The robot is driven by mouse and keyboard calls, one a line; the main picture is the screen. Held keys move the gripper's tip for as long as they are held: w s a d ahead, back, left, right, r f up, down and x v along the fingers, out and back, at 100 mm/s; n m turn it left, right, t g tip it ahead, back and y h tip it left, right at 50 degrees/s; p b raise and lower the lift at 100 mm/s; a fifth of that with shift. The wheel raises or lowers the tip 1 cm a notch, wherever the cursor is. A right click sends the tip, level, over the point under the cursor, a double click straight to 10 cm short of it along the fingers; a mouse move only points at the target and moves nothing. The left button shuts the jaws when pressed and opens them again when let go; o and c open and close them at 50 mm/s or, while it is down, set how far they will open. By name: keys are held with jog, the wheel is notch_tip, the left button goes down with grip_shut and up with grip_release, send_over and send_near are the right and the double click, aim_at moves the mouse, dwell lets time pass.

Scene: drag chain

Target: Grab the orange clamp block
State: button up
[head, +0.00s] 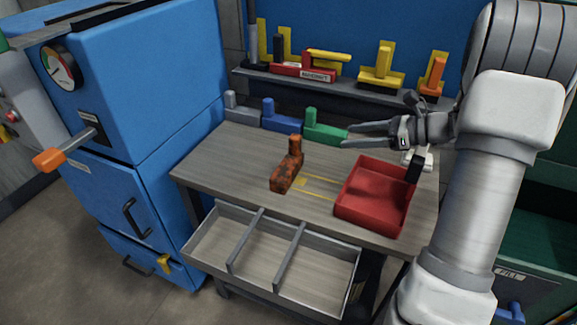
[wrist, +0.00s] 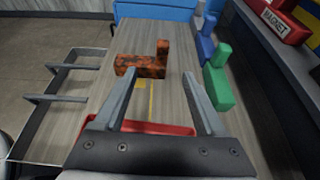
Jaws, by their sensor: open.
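A mottled rusty-orange L-shaped block (head: 285,178) lies on the wooden workbench with its upright end toward the back. In the wrist view this rusty block (wrist: 140,67) is ahead of the fingertips, mostly left of centre, with its post at the right end. A smaller plain orange block (head: 434,76) stands on the back shelf at right. My gripper (head: 345,135) is open and empty above the back right of the bench, its fingers pointing left. Its two fingers (wrist: 160,77) show spread in the wrist view, apart from the rusty block.
A red tray (head: 345,208) sits at the bench's right. Green (head: 322,128), blue (head: 280,120) and grey blocks line the back edge. An open divided drawer (head: 212,226) sticks out in front. A blue cabinet (head: 150,90) stands at left. The bench's left part is clear.

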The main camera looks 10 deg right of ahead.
aim_at(300, 137)
jog(key=b+x, duration=0.1)
jog(key=x, duration=1)
jog(key=shift+a+f, duration=0.1)
jog(key=shift+w+r+b+x, duration=0.1)
jog(key=shift+w+b+x, duration=0.15)
jog(key=shift+x, duration=1.25)
jog(key=shift+w+r+b+x, duration=0.15)
jog(key=shift+b+x, duration=0.2)
jog(key=shift+x, duration=1.1)
jog(key=shift+s, duration=0.1)
grip_shut()
jog(key=shift+r, duration=0.1)
